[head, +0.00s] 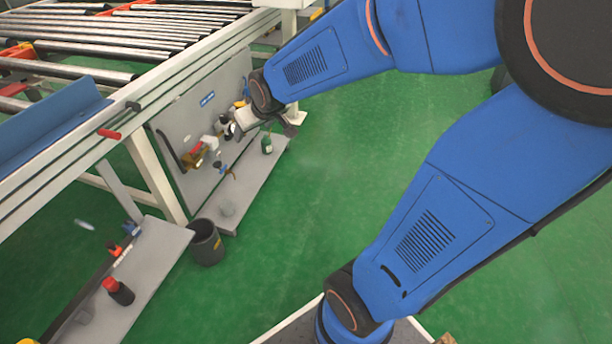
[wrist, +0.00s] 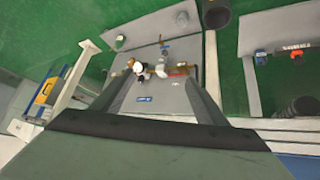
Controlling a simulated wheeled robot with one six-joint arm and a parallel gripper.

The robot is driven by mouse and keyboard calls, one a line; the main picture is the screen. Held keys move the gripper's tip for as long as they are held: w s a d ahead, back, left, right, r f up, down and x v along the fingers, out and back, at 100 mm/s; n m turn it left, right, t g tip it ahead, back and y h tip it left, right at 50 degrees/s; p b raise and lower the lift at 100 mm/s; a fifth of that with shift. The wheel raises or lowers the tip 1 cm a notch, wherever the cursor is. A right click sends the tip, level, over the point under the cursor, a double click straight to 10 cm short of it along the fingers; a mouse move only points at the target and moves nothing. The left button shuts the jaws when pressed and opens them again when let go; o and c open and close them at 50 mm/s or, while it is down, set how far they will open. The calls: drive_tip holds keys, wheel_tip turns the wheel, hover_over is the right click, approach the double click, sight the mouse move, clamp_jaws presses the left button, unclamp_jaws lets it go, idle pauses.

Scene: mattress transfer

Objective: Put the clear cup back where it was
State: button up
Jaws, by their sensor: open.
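My gripper (head: 287,128) is in front of the upright grey tool panel, above the shelf's far end and well apart from the cup. In the wrist view my gripper (wrist: 160,82) has its two fingers spread, with the panel and its tools seen between them. Nothing is held.
A dark bin (head: 206,242) stands on the green floor between two low shelves. A green bottle (head: 267,144) stands on the far shelf. Tools hang on the grey panel (head: 225,95). The left shelf (head: 150,262) holds a red-capped dark can (head: 118,291).

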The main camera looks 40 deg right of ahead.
drive_tip(key=s+r+m+g, duration=0.1)
drive_tip(key=s+r+g, duration=0.2)
drive_tip(key=s, duration=2.3)
drive_tip(key=shift+s+a, duration=0.25)
drive_tip(key=shift+a, duration=0.2)
